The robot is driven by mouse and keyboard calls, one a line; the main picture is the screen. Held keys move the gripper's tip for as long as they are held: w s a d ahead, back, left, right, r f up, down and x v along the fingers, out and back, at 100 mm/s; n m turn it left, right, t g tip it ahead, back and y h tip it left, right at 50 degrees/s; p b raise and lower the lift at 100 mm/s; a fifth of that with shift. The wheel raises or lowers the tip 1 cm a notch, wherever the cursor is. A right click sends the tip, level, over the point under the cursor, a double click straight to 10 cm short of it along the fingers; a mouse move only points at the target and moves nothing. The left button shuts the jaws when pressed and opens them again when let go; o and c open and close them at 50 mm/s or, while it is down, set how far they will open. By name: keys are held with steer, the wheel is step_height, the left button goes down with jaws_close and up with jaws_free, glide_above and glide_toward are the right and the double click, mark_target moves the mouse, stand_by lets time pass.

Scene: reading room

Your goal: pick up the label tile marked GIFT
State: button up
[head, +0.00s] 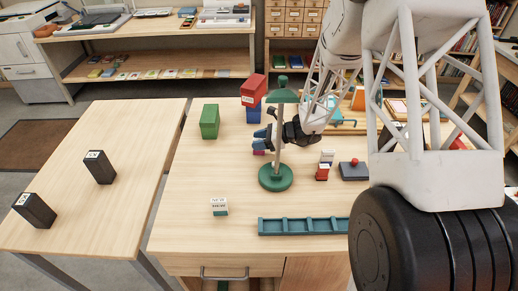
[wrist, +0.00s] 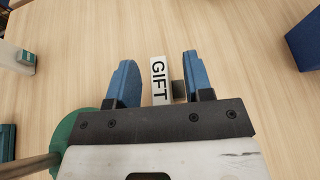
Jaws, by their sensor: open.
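The GIFT label tile (wrist: 159,78) is white with black letters and lies on the wood table between my fingers in the wrist view. A small dark grey-green part (wrist: 178,89) shows at its right side. My gripper (wrist: 159,66) is open, one blue finger on each side of the tile, with bare gaps showing between. In the head view my gripper (head: 260,141) is low over the table behind the green lamp (head: 275,177), whose stem crosses in front of it. I cannot make out the GIFT tile's lettering there.
The lamp base (wrist: 77,132) is close to my gripper's left in the wrist view.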

mark_target(259, 139)
steer(key=shift+c, duration=0.5)
jaws_close()
steer(key=shift+r, duration=0.15)
steer(key=shift+r, duration=4.9)
